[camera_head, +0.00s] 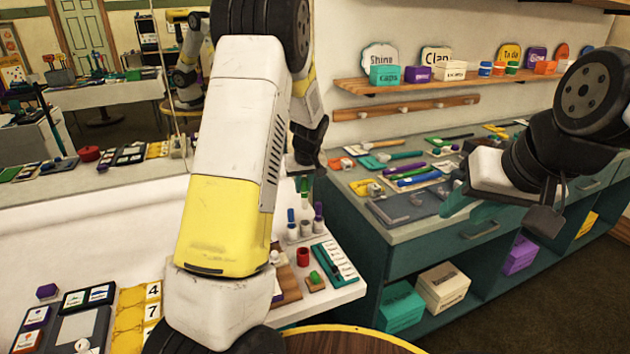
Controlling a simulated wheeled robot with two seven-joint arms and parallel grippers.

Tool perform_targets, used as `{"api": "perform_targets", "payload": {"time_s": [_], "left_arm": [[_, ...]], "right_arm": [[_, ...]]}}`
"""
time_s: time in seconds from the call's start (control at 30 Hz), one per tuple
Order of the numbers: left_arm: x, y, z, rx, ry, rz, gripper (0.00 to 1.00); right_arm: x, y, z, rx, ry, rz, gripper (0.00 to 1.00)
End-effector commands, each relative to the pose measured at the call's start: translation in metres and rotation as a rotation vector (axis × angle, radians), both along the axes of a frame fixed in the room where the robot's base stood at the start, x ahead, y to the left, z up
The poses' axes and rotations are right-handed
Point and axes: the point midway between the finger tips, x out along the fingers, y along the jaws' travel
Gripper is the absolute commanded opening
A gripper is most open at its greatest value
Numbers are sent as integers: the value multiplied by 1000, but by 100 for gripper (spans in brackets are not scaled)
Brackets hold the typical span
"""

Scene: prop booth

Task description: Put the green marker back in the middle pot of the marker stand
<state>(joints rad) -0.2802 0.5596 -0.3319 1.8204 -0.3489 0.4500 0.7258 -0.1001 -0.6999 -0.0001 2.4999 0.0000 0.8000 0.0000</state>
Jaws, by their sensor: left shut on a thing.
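The green marker (304,186) hangs upright below my left gripper (307,163), whose black jaws are shut on its top, partly hidden behind my own left arm. Below it is the marker stand with small white pots. The middle pot (305,229) is nearly under the marker; a blue marker (291,215) stands in the left pot and a purple marker (318,209) in the right one. I cannot tell whether the green marker's lower end touches the middle pot.
A red cup (303,257), a green block (315,277) on a small board and a teal tray (333,263) lie just in front of the stand. The counter (400,232) at right holds tools. My left arm hides much of the white table.

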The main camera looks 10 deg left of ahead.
Motion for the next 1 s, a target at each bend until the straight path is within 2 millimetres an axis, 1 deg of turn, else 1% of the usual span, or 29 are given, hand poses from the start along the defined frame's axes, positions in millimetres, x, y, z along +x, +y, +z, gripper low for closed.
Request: {"api": "perform_targets", "payload": {"time_s": [0.17,0.7,0.83,1.0], "left_arm": [[0,0,-12,0,2,0,0],[0,0,-65,0,1,-2,0],[0,0,-73,0,1,-1,0],[0,0,-78,0,0,-1,0]], "right_arm": [[0,0,0,0,0,0,36],[0,0,0,0,0,0,36],[0,0,0,0,0,0,36],[0,0,0,0,0,0,36]]}}
